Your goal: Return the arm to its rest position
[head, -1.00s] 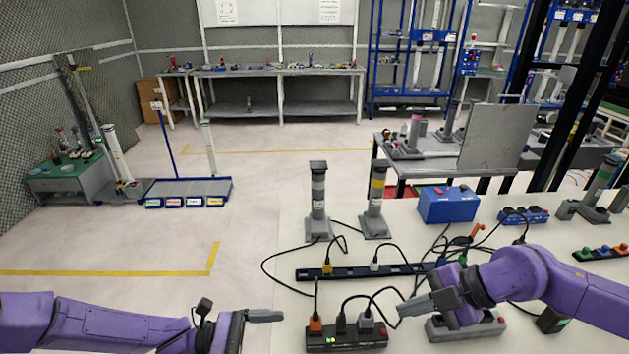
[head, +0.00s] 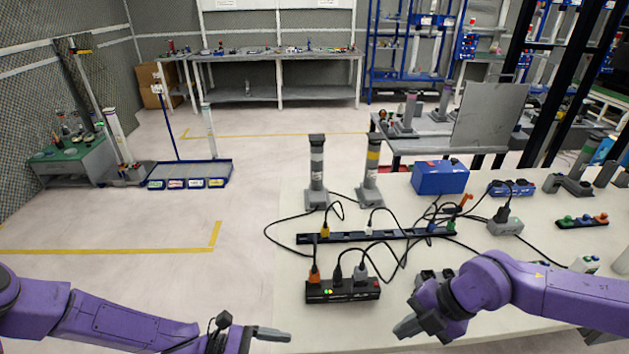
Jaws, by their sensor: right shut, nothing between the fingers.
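My right arm is purple and comes in from the right. Its gripper (head: 408,327) is shut and empty, above the front part of the white table (head: 510,262). It is to the right of the black power strip (head: 342,291) and apart from it. My left gripper (head: 272,334) is at the bottom of the view, left of the table's front-left corner, pointing right. Its fingers show edge-on, so I cannot tell whether it is open or shut.
A long dark socket strip (head: 385,237) with several plugs and loose black cables lies mid-table. Two signal columns (head: 317,180) (head: 372,178) stand behind it. A blue box (head: 440,178) sits farther right.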

